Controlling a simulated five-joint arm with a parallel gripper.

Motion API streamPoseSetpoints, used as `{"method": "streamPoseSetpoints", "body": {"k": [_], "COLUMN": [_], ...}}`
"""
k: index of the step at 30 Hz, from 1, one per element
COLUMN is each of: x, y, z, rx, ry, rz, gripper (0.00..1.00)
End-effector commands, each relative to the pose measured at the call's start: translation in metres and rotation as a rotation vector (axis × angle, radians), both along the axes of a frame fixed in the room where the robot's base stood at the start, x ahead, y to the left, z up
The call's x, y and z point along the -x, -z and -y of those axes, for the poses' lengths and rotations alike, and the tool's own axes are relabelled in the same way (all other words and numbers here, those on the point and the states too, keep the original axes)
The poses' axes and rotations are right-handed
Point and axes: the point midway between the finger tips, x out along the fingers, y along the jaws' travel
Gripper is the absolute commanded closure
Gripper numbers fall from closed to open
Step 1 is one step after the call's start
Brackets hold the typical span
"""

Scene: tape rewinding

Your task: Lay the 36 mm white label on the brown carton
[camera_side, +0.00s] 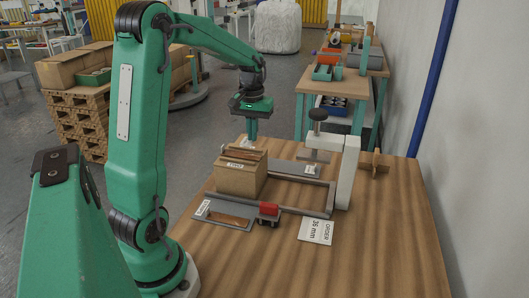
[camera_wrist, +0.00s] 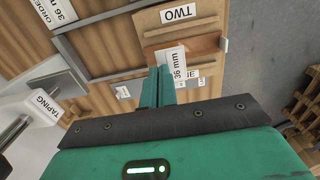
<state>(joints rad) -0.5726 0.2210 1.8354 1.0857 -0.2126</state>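The brown carton (camera_side: 238,181) stands on the wooden table, with a "TWO" label on its top. In the wrist view, this "TWO" label (camera_wrist: 178,14) is at the top. My gripper (camera_side: 252,138) points down above and just behind the carton. In the wrist view, my fingertips (camera_wrist: 158,72) are close together. A white label marked "36 mm" (camera_wrist: 176,62) lies slanted just beside them, over a brown strip. I cannot tell whether my fingers touch or hold it. I do not make out this label in the side view.
The "ORDER 36 mm" card (camera_side: 316,231) lies front right. A grey plate (camera_side: 232,223) lies front left of it, with a red-and-black part (camera_side: 268,211) at its end. A white clamp post (camera_side: 346,172) rises right of the carton.

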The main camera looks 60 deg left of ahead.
Motion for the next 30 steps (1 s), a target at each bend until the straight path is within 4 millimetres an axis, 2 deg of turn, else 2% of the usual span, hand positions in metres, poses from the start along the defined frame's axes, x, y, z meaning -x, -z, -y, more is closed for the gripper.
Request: {"method": "streamPoseSetpoints", "body": {"k": [10, 30], "x": [0.000, 0.000], "y": [0.002, 0.024], "z": [0.000, 0.000], "rx": [0.000, 0.001], "ry": [0.000, 0.000], "rz": [0.000, -0.001], "gripper": [1.00, 1.00]}}
